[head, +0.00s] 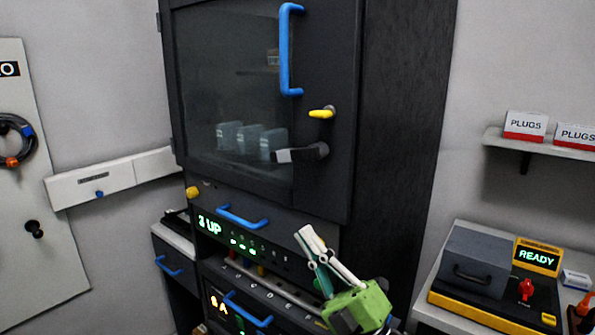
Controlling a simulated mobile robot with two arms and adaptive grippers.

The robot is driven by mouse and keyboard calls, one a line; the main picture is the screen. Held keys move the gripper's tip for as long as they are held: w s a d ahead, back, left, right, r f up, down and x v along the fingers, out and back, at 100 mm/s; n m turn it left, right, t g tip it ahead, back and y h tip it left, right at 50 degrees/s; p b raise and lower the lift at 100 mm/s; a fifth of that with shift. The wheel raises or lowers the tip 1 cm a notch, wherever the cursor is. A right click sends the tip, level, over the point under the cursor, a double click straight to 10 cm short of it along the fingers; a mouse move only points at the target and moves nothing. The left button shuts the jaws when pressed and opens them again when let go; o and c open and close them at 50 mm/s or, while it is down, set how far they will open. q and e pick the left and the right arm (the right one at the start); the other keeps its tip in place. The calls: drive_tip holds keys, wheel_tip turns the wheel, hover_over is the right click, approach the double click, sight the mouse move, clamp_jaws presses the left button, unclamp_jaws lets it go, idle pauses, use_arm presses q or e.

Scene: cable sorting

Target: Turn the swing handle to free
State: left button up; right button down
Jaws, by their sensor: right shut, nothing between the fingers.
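The swing handle (301,153) is a dark lever with a grey end on the right side of the cabinet door (330,60). It lies nearly level, its grey end pointing left. A small yellow lever (321,113) sits just above it, also pointing left. The glass door looks closed. My right gripper (309,238) has a green body and pale fingers pointing up and left. It is shut and empty, below the swing handle and apart from it, in front of the lower panels. My left gripper is not in view.
A long blue door handle (286,50) stands above the levers. Blue drawer handles (242,217) and a display panel (210,225) are below the door. At the right are a tester reading READY (537,258) and a shelf (540,145) with PLUGS boxes. Space before the door is clear.

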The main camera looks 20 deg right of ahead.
sight(297, 177)
drive_tip(key=s+d+n+h+p, duration=0.2)
drive_tip(key=d+n+h+p, duration=0.15)
drive_tip(key=n, duration=1.25)
drive_tip(key=shift+g, duration=0.3)
drive_tip(key=shift+s+d+r+p+x, duration=0.2)
drive_tip(key=shift+r+p+x, duration=0.25)
drive_tip(key=shift+p+x, duration=1.25)
drive_tip(key=shift+s+d+r+p+x, duration=0.15)
drive_tip(key=shift+d+r+p+x, duration=0.3)
drive_tip(key=shift+x, duration=2.25)
drive_tip(key=shift+s+d+r+p+x, duration=0.15)
drive_tip(key=shift+r+p+x, duration=0.3)
drive_tip(key=shift+p+x, duration=1.35)
drive_tip(key=shift+w+a+r+b, duration=0.2)
drive_tip(key=shift+w+b, duration=0.15)
drive_tip(key=shift+b, duration=0.15)
